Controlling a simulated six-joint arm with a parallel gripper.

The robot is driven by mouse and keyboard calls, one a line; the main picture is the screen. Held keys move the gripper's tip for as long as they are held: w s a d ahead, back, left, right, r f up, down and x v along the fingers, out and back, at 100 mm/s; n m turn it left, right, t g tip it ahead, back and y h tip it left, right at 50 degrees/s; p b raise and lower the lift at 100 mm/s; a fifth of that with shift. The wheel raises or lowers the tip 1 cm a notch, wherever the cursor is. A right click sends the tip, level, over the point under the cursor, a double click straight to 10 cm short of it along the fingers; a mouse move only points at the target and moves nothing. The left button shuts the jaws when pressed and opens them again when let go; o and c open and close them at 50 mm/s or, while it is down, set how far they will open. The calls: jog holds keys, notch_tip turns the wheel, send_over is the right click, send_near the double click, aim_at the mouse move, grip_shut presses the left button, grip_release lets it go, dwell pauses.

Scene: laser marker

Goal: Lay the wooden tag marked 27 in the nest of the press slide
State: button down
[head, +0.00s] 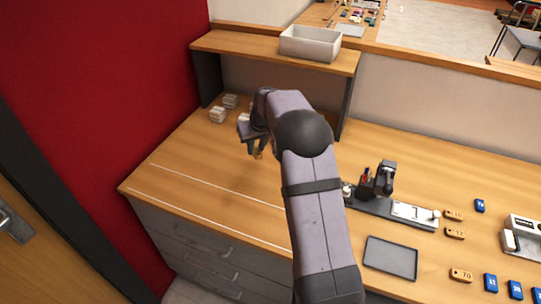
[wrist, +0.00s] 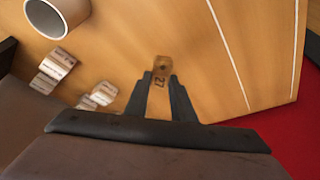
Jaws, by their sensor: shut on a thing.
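My gripper (head: 257,148) is at the left part of the bench and is shut on a small wooden tag (head: 259,155). In the wrist view the tag (wrist: 162,66) sits between the two fingertips (wrist: 161,77), with 27 in dark figures on it. The fingers cover part of its sides. It appears held above the bench top. The press (head: 385,178) is dark and stands at the right, beyond my arm. Its slide (head: 412,212) has a pale plate at the right end. My gripper is far to the left of it. I cannot make out the nest's details.
Wooden tags (head: 461,275) and blue tags (head: 490,283) lie right of the press. A dark tray (head: 390,258) lies in front of it. Small pale blocks (head: 217,115) stand behind my gripper; a white cylinder (wrist: 58,16) shows beside them. A grey bin (head: 310,43) is on the shelf.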

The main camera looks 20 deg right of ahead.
jog(key=s+d+r+m+g+h+p, duration=0.15)
jog(key=s+d+m, duration=0.4)
jog(key=d, duration=0.75)
jog(key=s+d+r+m+h+p, duration=0.1)
jog(key=s+d+r+m+p, duration=0.15)
jog(key=s+d, duration=0.85)
jog(key=s+d+r+m+h+p, duration=0.1)
jog(key=s+d+r+m, duration=0.35)
jog(key=d, duration=0.95)
jog(key=m+g+b, duration=0.6)
jog(key=m+b, duration=0.1)
jog(key=m, duration=0.8)
send_over(409, 212)
jog(key=w+a, duration=0.1)
notch_tip(409, 212, down, 6)
jog(key=shift+n, duration=0.25)
jog(key=shift+f+p, duration=2.1)
jog(key=shift+f, duration=2.95)
jog(key=shift+f+b, duration=0.25)
jog(key=shift+b, duration=0.1)
